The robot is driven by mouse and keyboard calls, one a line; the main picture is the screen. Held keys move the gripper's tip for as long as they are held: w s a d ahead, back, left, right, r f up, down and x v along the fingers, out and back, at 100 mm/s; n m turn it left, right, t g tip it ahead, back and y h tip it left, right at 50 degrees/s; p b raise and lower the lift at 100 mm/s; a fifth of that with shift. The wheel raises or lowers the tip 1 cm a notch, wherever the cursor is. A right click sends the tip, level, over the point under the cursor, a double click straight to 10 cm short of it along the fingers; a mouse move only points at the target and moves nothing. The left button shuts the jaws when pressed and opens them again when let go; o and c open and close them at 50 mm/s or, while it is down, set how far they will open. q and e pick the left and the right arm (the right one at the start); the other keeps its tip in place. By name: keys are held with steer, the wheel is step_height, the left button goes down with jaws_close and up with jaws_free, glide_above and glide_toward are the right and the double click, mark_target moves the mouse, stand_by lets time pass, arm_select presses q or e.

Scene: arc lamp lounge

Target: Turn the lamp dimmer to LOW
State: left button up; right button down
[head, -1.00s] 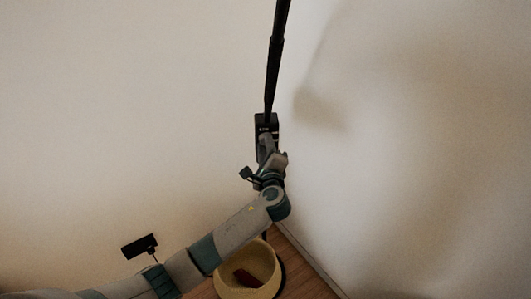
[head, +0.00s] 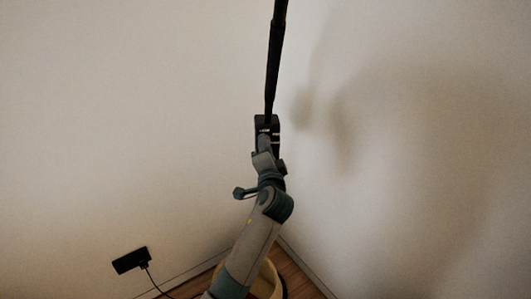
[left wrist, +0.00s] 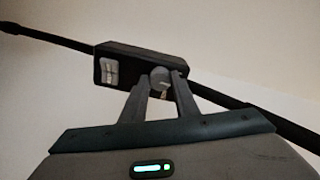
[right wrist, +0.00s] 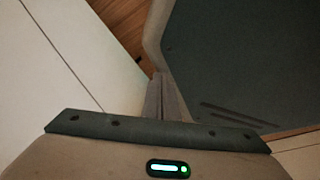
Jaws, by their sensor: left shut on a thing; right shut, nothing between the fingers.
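The dimmer is a black box (head: 267,121) on the dark lamp pole (head: 275,55) in the head view. In the left wrist view the box (left wrist: 140,57) shows a round grey knob (left wrist: 159,77) and a pale rocker switch (left wrist: 108,70) to its left. My left gripper (head: 265,141) is at the front of the box. In the left wrist view its fingertips (left wrist: 160,83) are shut on the knob, one on each side. Any LOW mark is too small to read. My right gripper (right wrist: 166,80) is shut and empty in the right wrist view, away from the lamp.
A yellowish bin (head: 266,282) stands on the wooden floor below my left arm, which partly hides it. A black wall box (head: 131,260) with a cable is at lower left. Walls meet closely behind the lamp. A large dark panel (right wrist: 240,60) fills the right wrist view's right side.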

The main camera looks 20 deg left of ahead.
arm_select(q)
steer(key=shift+f+n, duration=0.15)
steer(key=shift+n, duration=0.45)
arm_select(e)
steer(key=shift+w+a+r+t, duration=0.1)
steer(key=shift+w+a+t, duration=0.15)
steer(key=shift+w, duration=0.45)
steer(key=shift+w+a+r+t, duration=0.15)
steer(key=shift+w+a, duration=0.2)
steer(key=shift+w, duration=0.35)
arm_select(q)
steer(key=o, duration=1.1)
steer(key=shift+c, duration=0.2)
steer(key=shift+d, duration=0.1)
steer(key=p+v, duration=0.2)
steer(key=v, duration=0.5)
steer(key=shift+s, duration=0.25)
arm_select(e)
steer(key=s+d+g, duration=0.2)
steer(key=s+d, duration=0.1)
steer(key=s, duration=0.5)
steer(key=shift+s+d+f, duration=0.3)
steer(key=shift+d, duration=0.05)
steer(key=shift+w+a, duration=0.1)
steer(key=shift+w, duration=0.05)
